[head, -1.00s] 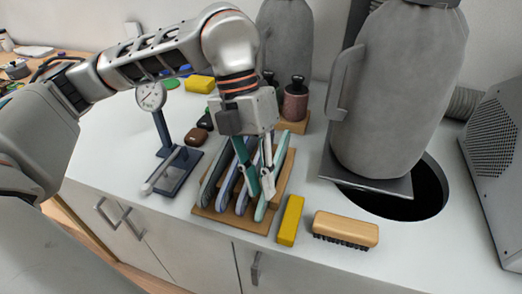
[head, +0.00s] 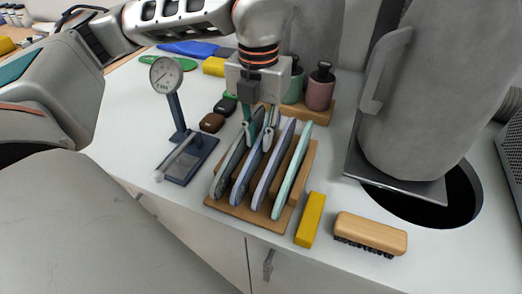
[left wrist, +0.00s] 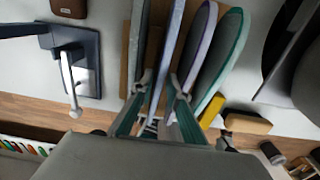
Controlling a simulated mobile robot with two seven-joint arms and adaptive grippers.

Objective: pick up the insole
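Several insoles stand on edge in a wooden rack (head: 240,214): a dark grey one (head: 229,168), a blue one (head: 245,176), a lavender one (head: 272,168) and a mint one (head: 292,172). My left gripper (head: 258,137) points down at the far part of the rack. Its two fingers are apart, one on each side of the blue insole's upper edge. In the left wrist view the open fingers (left wrist: 158,98) straddle the blue insole (left wrist: 169,50); I cannot tell whether they touch it. My right gripper is not in view.
A dial gauge stand (head: 190,160) is left of the rack. A yellow block (head: 310,220) and a wooden brush (head: 370,233) lie right of it. Bottles (head: 320,90) stand behind. A large grey machine (head: 415,110) and a dark round opening (head: 430,205) are at right.

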